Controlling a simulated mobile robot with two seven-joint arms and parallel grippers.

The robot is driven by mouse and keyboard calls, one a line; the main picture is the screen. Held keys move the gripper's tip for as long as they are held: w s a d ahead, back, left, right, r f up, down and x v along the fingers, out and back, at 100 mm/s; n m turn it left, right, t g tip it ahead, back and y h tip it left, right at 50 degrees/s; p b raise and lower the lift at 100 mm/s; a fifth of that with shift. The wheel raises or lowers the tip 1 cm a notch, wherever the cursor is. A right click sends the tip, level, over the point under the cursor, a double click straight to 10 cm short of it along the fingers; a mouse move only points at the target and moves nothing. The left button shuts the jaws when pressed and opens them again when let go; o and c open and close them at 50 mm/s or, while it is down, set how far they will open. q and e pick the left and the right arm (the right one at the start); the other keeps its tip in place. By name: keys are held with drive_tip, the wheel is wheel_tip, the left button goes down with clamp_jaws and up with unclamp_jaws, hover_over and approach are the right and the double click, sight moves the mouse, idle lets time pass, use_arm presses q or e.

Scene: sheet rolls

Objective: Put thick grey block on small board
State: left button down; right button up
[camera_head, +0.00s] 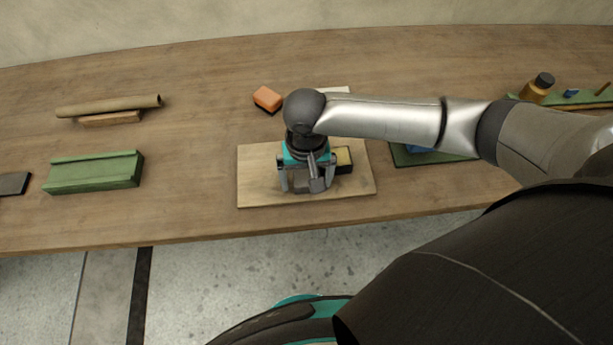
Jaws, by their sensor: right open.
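A pale wooden board (258,182) lies near the table's front edge, in the middle of the head view. My right gripper (303,188) points down over the board, with its fingers apart. A greyish shape shows at its fingers, but I cannot tell whether it is a block or part of the gripper. A block with a yellow top and black side (344,160) is on the board, just right of the gripper. I cannot make out the thick grey block for certain. My left gripper is not in view.
A green block (94,173), a brown roll (110,104) by a wooden strip (111,119), and a dark flat piece (14,184) are at left. An orange block (267,98) lies behind the board.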

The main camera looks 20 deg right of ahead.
wheel_tip(320, 180, up, 12)
drive_tip(key=p, duration=0.4)
drive_tip(key=shift+r, duration=0.15)
idle(0.5)
